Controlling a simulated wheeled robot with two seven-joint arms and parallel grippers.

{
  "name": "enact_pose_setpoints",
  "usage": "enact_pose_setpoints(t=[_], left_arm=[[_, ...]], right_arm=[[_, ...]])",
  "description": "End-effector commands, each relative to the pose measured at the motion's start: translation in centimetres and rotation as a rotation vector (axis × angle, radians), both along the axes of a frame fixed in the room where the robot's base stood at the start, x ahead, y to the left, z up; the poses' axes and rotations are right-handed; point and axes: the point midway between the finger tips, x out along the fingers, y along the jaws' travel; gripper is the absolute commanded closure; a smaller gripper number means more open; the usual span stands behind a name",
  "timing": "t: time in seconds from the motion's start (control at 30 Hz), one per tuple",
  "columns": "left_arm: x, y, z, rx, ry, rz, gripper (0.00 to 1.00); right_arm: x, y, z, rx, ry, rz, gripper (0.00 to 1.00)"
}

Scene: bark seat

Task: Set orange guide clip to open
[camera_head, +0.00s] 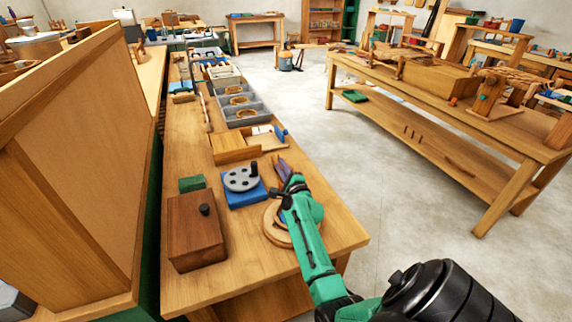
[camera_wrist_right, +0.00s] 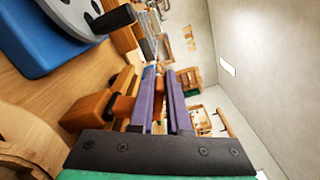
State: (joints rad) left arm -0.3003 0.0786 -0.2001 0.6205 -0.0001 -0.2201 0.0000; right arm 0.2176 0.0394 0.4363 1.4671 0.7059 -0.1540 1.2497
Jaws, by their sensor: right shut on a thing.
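The orange guide clip (camera_wrist_right: 90,111) shows in the right wrist view as an orange-brown piece with a short knob reaching to my fingers. My right gripper (camera_wrist_right: 161,78) has long purple fingers, close together, shut on the clip's knob; the contact itself is partly hidden. In the head view my right gripper (camera_head: 281,169) reaches over the bench's right edge, beyond the round wooden piece. The clip cannot be made out there, behind my gripper and arm. My left gripper is not in view.
A blue block with a grey disc and black knob (camera_head: 241,181) stands left of my gripper. Nearby are a dark wooden box (camera_head: 195,231), a green block (camera_head: 192,184), a round wooden piece (camera_head: 272,229) and a wooden tray (camera_head: 234,150).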

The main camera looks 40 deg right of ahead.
Motion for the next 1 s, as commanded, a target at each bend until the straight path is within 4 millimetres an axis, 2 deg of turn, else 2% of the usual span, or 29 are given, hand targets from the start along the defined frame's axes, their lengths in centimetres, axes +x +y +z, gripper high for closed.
enact_pose_setpoints(t=[0.33, 0.87, 0.9, 0.97, 1.0], left_arm=[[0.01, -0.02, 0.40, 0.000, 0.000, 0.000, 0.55], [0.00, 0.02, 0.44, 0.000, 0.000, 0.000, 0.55], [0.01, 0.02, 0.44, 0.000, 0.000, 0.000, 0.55], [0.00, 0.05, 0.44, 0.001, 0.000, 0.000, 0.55], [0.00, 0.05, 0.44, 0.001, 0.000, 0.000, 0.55]], right_arm=[[0.40, 0.80, 0.23, -0.157, 0.046, -0.004, 1.00], [0.47, 0.95, 0.23, -0.187, 0.054, -0.005, 1.00], [0.47, 0.94, 0.24, -0.186, 0.054, -0.006, 0.81], [0.47, 0.95, 0.23, -0.186, 0.054, -0.005, 0.58], [0.46, 0.97, 0.18, -0.184, 0.054, -0.004, 0.55]])
